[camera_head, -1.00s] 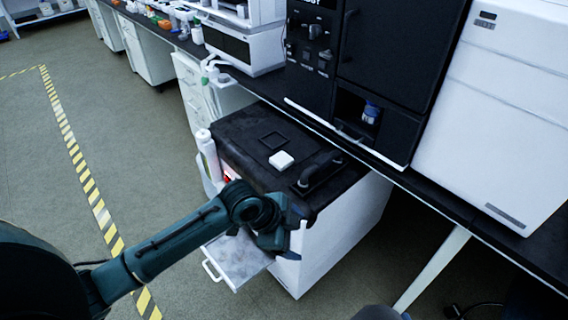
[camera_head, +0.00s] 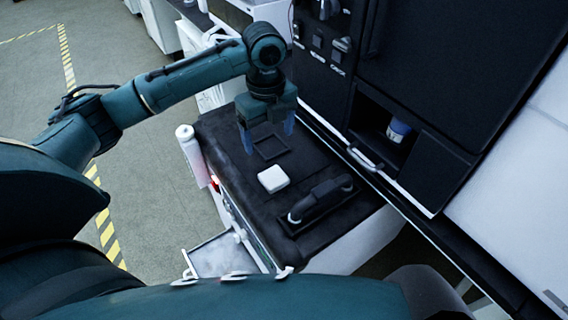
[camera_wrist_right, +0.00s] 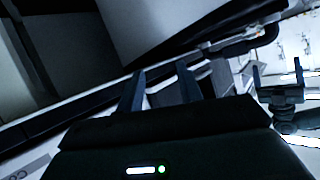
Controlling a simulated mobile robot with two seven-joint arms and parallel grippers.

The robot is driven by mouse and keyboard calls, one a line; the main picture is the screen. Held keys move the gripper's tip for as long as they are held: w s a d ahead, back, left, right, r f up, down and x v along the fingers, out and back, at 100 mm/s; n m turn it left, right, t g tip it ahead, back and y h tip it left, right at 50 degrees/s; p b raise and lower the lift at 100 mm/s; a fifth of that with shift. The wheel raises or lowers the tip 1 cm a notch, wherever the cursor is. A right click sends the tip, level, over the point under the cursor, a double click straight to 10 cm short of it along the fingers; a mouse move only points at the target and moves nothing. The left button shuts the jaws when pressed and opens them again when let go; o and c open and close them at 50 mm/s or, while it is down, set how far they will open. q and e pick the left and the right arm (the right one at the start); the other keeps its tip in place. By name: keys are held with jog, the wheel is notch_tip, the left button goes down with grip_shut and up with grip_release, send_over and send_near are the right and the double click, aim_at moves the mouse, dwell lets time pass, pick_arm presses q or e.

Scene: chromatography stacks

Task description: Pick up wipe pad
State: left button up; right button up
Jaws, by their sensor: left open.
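The wipe pad, a small white block-like pad (camera_head: 273,179), lies flat on the black top of a low cabinet (camera_head: 225,135) in the head view. My left gripper (camera_head: 268,134) is open and empty, pointing down above the cabinet top, just beyond the pad, over a dark square frame (camera_head: 270,147). Its fingers are apart from the pad. My right gripper shows in the right wrist view (camera_wrist_right: 162,85) with its two fingers apart and nothing between them. The pad cannot be made out in that view.
A black handled tool (camera_head: 320,203) lies right of the pad. A white bottle (camera_head: 193,155) stands at the cabinet's left side. An open drawer (camera_head: 222,257) sticks out at the front. A tall black instrument (camera_head: 440,70) rises behind, on the bench.

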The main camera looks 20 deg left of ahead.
pick_arm(q)
jog(key=b, duration=0.1)
send_over(273, 176)
jog(key=f, duration=0.6)
jog(key=shift+s+a+f, duration=0.15)
jog(key=shift+a+f, duration=0.15)
jog(key=shift+f, duration=0.1)
jog(key=shift+d+f+b, duration=0.2)
jog(key=shift+f+b, duration=0.05)
jog(key=shift+f, duration=1.35)
jog(key=shift+d+f+b, duration=0.15)
jog(key=shift+f+b, duration=0.1)
jog(key=shift+f, duration=1.3)
jog(key=c, duration=1.1)
jog(key=shift+r, duration=0.2)
notch_tip(273, 176, up, 10)
jog(key=shift+f+p, duration=0.1)
jog(key=shift+p, duration=0.7)
